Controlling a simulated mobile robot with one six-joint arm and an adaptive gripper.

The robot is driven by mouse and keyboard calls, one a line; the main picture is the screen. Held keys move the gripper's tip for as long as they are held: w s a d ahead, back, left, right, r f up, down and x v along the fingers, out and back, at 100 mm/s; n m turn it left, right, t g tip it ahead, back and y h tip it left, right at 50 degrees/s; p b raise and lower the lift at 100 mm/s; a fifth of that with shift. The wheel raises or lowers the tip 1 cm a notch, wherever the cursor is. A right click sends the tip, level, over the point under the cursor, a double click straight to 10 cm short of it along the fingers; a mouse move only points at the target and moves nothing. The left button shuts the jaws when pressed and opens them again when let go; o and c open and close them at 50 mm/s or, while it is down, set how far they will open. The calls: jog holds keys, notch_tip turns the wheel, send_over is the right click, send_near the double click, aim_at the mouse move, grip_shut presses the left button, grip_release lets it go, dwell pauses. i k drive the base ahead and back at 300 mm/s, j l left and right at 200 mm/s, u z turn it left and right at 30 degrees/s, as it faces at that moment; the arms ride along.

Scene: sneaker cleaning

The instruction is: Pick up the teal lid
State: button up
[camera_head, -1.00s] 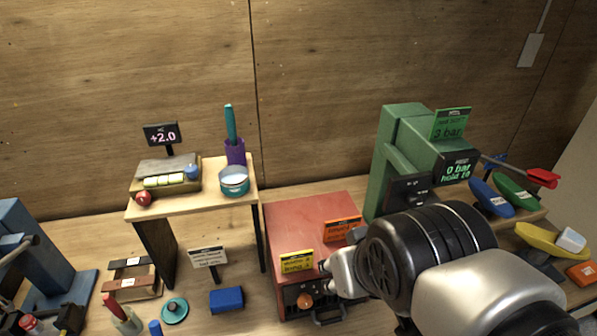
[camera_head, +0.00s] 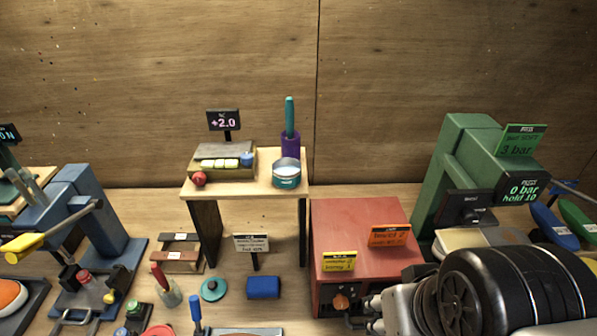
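The teal lid (camera_head: 214,289) is a small round disc with a darker knob, lying on the lower bench in front of the small wooden shelf. A teal pot (camera_head: 287,175) with a pale inside stands on that shelf, above and to the right of the lid. My gripper (camera_head: 371,314) is at the lower right, in front of the red box and well to the right of the lid. Its fingers are small and partly hidden by my arm, so I cannot tell how wide they are.
A blue block (camera_head: 263,287) lies just right of the lid, with a sign (camera_head: 251,243) behind. A glass jar (camera_head: 167,291) holding a red-handled tool stands to its left, and a blue-handled tool (camera_head: 196,311) is in front. The red box (camera_head: 363,225) stands between gripper and shelf.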

aim_at(211, 289)
jog(key=u, duration=1.25)
